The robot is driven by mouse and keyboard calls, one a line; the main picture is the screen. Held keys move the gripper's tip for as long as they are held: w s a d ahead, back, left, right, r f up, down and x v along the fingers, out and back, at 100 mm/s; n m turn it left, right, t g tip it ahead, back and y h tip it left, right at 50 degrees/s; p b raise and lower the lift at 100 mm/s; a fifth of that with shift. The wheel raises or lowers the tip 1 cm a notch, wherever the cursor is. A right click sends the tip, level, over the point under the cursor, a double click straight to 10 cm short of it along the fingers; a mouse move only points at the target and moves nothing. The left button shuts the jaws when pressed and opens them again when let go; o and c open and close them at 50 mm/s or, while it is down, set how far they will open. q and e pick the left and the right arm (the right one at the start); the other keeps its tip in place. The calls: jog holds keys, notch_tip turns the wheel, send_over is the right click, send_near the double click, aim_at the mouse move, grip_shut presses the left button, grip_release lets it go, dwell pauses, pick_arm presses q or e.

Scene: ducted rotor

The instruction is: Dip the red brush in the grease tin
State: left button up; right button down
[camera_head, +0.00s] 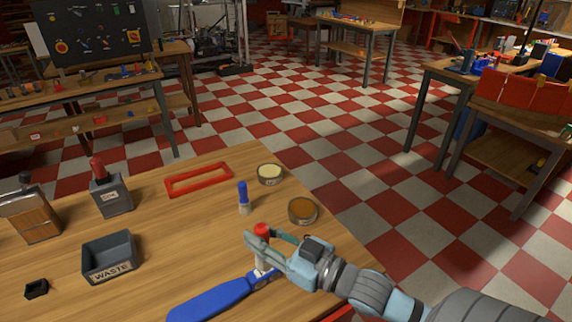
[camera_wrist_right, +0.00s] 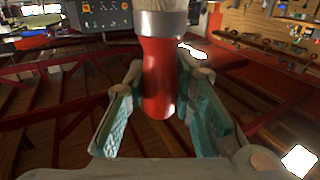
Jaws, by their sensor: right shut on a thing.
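My right gripper (camera_head: 259,241) is shut on the red brush (camera_head: 262,230), holding it upright by its red handle with the pale bristle end down. The red handle (camera_wrist_right: 158,75) also shows between the fingers in the right wrist view. Two round open tins stand on the table: one with pale cream contents (camera_head: 269,173) and one with amber-brown contents (camera_head: 302,211). I cannot tell from their labels which holds grease. The brown tin is just beyond and to the right of the brush; the brush is apart from both. My left gripper is not in view.
A blue-handled brush (camera_head: 243,198) stands upright near the tins. A blue tool (camera_head: 213,299) lies close by the gripper. A red frame (camera_head: 198,179), a dark waste bin (camera_head: 108,257) and a grey container (camera_head: 112,198) are to the left on the wooden table (camera_head: 178,232).

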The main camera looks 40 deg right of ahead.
jog(key=w+d+f+m+h, duration=0.1)
jog(key=w+d+m+h, duration=0.3)
jog(key=d, duration=0.4)
jog(key=w+d+f+m+h+b, duration=0.1)
jog(key=w+d+h, duration=0.3)
jog(key=w+d, duration=0.3)
jog(key=w+d+f+m+h, duration=0.1)
jog(key=w+d+m+h, duration=0.25)
jog(key=d, duration=0.55)
jog(key=shift+n+h, duration=0.35)
jog(key=f+b, duration=0.1)
jog(key=f, duration=0.1)
jog(key=f+b, duration=0.2)
jog(key=w+f+b, duration=0.1)
jog(key=f+b, duration=0.1)
jog(key=shift+s+r, duration=0.1)
jog(key=shift+a, duration=0.1)
jog(key=shift+f+b, duration=0.5)
jog(key=shift+b, duration=0.05)
notch_tip(320, 180, up, 7)
jog(key=p, duration=0.6)
